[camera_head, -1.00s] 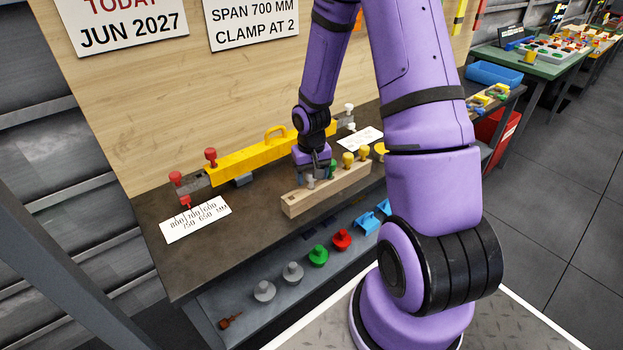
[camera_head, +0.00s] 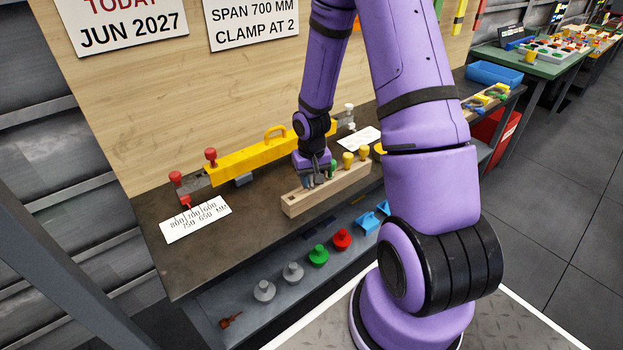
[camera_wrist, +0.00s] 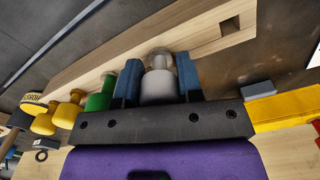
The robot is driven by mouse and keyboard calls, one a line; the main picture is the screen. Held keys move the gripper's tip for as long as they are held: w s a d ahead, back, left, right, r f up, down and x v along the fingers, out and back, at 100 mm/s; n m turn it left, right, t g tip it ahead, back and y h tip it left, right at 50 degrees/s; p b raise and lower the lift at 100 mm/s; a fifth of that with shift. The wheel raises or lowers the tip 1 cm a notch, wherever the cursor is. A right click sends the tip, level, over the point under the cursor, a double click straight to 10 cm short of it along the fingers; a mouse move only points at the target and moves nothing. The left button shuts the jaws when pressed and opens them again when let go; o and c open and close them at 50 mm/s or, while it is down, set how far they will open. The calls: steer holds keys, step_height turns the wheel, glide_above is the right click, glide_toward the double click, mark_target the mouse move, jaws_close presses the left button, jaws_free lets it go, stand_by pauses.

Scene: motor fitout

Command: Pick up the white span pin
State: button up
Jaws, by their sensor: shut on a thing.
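The white span pin (camera_wrist: 158,82) shows pale grey-white in the wrist view, upright between the two blue fingers of my gripper (camera_wrist: 157,80). The fingers press on it from both sides. In the head view my gripper (camera_head: 311,183) points down at the left part of the wooden pin block (camera_head: 296,208), and the fingers mostly hide the pin. The pin's foot is at the block; I cannot tell whether it has lifted out. A green pin (camera_wrist: 101,92) stands beside it, just outside the fingers.
Two yellow pins (camera_head: 348,160) stand farther along the block. A yellow beam (camera_head: 250,160) with red knobs (camera_head: 210,154) lies behind. A white scale card (camera_head: 196,219) lies at left. A lower shelf holds grey, green and red knobs (camera_head: 342,239). An empty square hole (camera_wrist: 231,24) shows at the block's end.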

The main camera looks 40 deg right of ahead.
steer(key=shift+r, duration=4.95)
steer(key=shift+w, duration=0.1)
